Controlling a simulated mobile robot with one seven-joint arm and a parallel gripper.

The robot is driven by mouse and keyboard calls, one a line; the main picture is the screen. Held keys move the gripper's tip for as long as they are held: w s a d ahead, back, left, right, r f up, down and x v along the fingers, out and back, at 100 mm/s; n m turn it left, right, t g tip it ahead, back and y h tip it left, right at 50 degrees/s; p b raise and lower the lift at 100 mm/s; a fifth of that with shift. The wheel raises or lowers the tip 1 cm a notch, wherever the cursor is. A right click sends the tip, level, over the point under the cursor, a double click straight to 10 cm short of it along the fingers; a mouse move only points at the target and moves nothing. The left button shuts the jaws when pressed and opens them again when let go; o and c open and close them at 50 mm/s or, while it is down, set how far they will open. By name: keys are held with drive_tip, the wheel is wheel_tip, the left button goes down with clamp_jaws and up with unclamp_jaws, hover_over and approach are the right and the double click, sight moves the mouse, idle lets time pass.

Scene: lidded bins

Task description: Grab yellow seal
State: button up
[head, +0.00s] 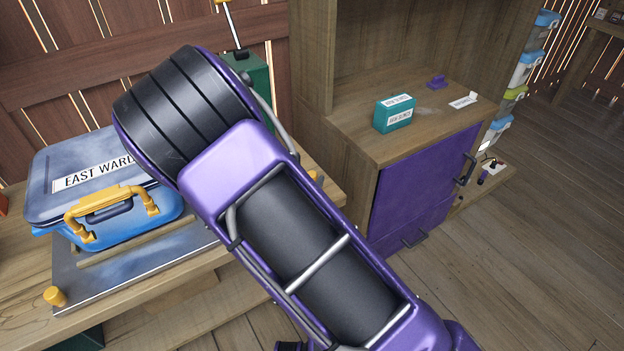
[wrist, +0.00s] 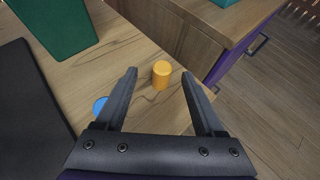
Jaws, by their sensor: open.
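A small yellow cylinder, which I take for the yellow seal (wrist: 161,75), stands upright on the wooden table near its edge in the wrist view. My gripper (wrist: 159,76) is open and empty. Its two fingers point toward the seal, which appears between the fingertips with a gap on each side. I cannot tell the remaining distance in depth. In the head view my arm hides the gripper and most of that spot. A sliver of yellow (head: 315,176) shows just past the arm and may be the seal.
A blue "EAST WARD" bin (head: 110,215) with yellow handle sits on a metal plate (head: 150,280). Another yellow knob (head: 55,296) is at the plate's corner. A green container (wrist: 52,22) and a blue round piece (wrist: 100,105) are nearby. A purple-doored cabinet (head: 418,195) adjoins right.

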drive_tip(key=x, duration=0.5)
drive_tip(key=shift+s+d+f+b, duration=0.15)
drive_tip(key=shift+f+b, duration=0.05)
drive_tip(key=shift+b, duration=0.1)
clamp_jaws()
